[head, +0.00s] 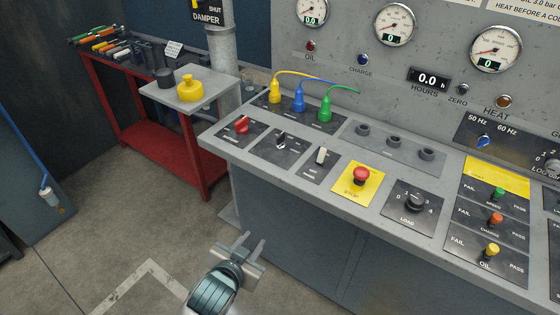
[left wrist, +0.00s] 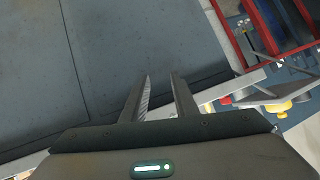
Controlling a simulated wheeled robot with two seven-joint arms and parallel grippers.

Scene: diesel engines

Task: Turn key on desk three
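The grey control desk (head: 440,250) runs from the middle to the right of the head view. On its top near the left end, a small dark and silver switch (head: 281,140) sits on a black plate and looks like a key switch; its exact position is too small to tell. I see no readable desk number. My left gripper (head: 251,240) is in front of the desk, below its top edge, open and empty. In the left wrist view its two fingers (left wrist: 160,77) are apart with nothing between them. My right gripper is not in view.
Beside the switch are a red knob (head: 242,125), a white lever (head: 321,155) and a red stop button (head: 361,174). Coloured plugs (head: 299,101) stand behind them. The floor before the desk is clear.

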